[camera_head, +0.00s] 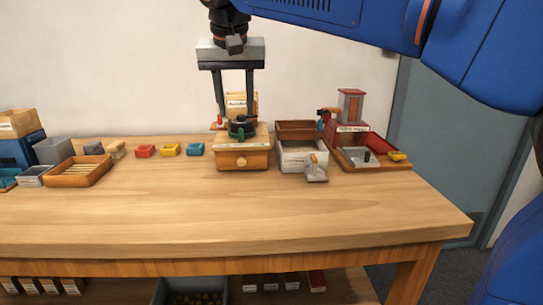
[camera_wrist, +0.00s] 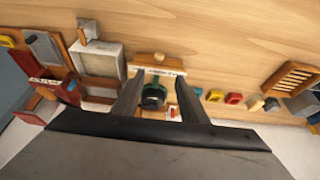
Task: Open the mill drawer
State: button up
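The mill (camera_head: 242,145) is a wooden box with a dark green top part, standing toward the back of the table. Its drawer (camera_head: 242,161) has a round pale knob (camera_head: 241,162) on the front and looks closed. In the wrist view the mill (camera_wrist: 157,72) shows beyond the fingers, with its knob (camera_wrist: 159,57) at the far side. My gripper (camera_head: 238,112) is open and empty, pointing down above the mill; its two fingers also show apart in the wrist view (camera_wrist: 158,95). Whether the fingers touch the mill top is unclear.
Right of the mill are a white-and-brown box (camera_head: 296,160) with a scoop (camera_head: 317,170) and a red device (camera_head: 350,108) on a tray. Left are small red, yellow and teal bins (camera_head: 170,149) and a wooden tray (camera_head: 80,182). The table (camera_head: 220,215) in front of the mill is clear.

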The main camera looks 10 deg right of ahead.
aim_at(241, 159)
jog(key=x, duration=1.7)
jog(key=shift+f, duration=0.25)
jog(key=shift+c, duration=0.3)
grip_shut()
